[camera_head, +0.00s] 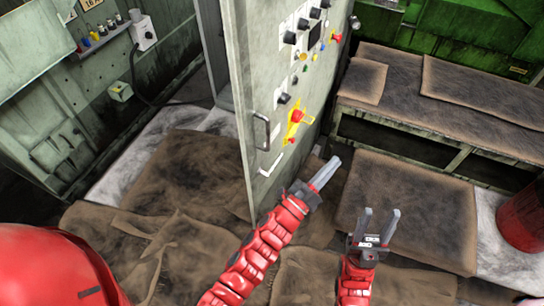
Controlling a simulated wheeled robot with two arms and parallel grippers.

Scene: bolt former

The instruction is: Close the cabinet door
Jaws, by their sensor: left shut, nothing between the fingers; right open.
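The cabinet door (262,75) is a worn grey-green metal panel. It stands ajar, its free edge toward me. Its right-hand face carries black knobs, a metal handle (266,131) and a yellow and red rotary switch (296,118). My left gripper (328,171) is shut and empty. It appears just right of the door's lower part, below the switch; I cannot tell whether the arm touches the door. My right gripper (380,221) is open and empty, further right and lower, apart from the door. The door's hinge side is out of view.
A low bench (450,110) with brown mats stands at the right. A red cylinder (523,215) stands at the right edge. A wall box with a cable (143,32) is at the upper left. Brown cloths (190,255) cover the floor, which looks otherwise free.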

